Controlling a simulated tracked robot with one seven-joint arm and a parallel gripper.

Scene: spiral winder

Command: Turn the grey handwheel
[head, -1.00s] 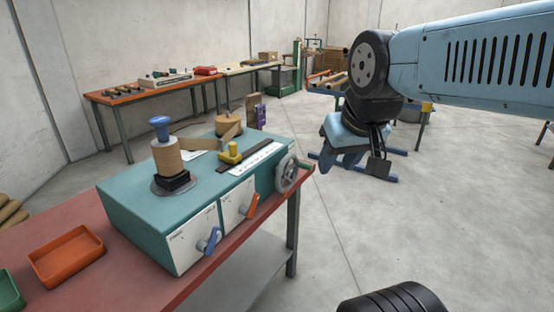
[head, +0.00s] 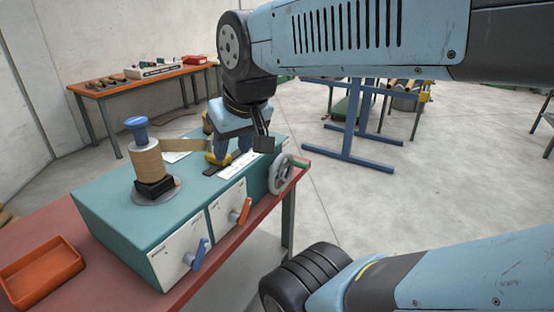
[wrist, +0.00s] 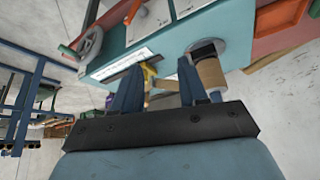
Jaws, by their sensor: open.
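The grey handwheel (head: 281,174) is on the right end of the teal winder box (head: 110,212), with a green grip on its rim. It also shows at the upper left of the wrist view (wrist: 90,43). My gripper (head: 226,160) hangs over the far part of the box, left of the handwheel and apart from it in the head view. In the wrist view its two blue fingers (wrist: 157,88) are spread with nothing held. The yellow slider (wrist: 150,74) and a brown roll (wrist: 209,74) show beyond the fingers. In the head view my gripper partly hides the slider (head: 217,159).
A brown roll with a blue knob (head: 136,128) stands on the box. Blue (head: 197,257) and orange (head: 242,211) levers stick out from its front. An orange tray (head: 40,272) lies on the red bench (head: 100,299). Floor right of the bench is free.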

